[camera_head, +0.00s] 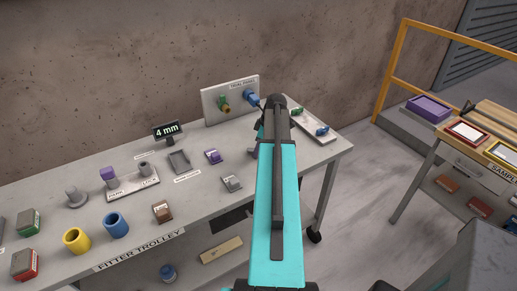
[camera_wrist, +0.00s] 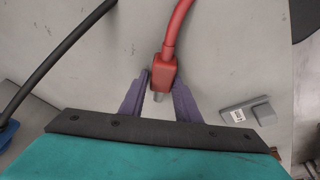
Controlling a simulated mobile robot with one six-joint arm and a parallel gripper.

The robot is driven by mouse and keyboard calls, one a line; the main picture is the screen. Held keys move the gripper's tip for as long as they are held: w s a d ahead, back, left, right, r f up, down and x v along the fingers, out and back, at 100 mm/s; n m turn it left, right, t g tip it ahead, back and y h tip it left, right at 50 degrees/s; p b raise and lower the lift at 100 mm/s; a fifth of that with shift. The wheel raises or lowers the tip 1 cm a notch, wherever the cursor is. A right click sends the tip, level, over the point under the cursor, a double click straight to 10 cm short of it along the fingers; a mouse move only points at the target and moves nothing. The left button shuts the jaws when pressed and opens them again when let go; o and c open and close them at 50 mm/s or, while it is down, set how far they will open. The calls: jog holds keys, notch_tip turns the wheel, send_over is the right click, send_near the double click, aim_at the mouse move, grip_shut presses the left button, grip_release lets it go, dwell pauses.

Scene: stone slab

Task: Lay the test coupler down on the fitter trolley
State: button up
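A red coupler (camera_wrist: 164,72) with a red hose and a short metal nozzle shows in the wrist view. My gripper (camera_wrist: 163,80) has purple fingers, with their tips against both sides of the coupler, and appears shut on it. The fitter trolley (camera_head: 212,205) has a grey top and stands under and left of my arm. The wrist view shows grey surface behind the coupler. I cannot tell the coupler's height above it.
A tray (camera_head: 314,126) with blue and green parts lies right of my arm. Yellow (camera_head: 76,240) and blue (camera_head: 116,225) cups and several small blocks occupy the left. A black hose (camera_wrist: 62,52) runs at left.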

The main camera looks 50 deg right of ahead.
jog(key=shift+s+a+f, duration=0.2)
jog(key=shift+a+f, duration=0.05)
jog(key=shift+f, duration=0.35)
jog(key=shift+s+a+f, duration=0.2)
jog(key=shift+f, duration=0.4)
jog(key=shift+d+r+b, duration=0.25)
jog(key=shift+r+b, duration=0.15)
jog(key=shift+r, duration=0.35)
jog(key=w+b+v, duration=0.1)
jog(key=b+v, duration=0.1)
jog(key=v, duration=1.2)
jog(key=shift+d+r+b, duration=0.2)
jog(key=shift+r+b, duration=0.15)
jog(key=shift+b, duration=0.05)
jog(key=shift+s, duration=0.1)
jog(key=shift+s, duration=0.1)
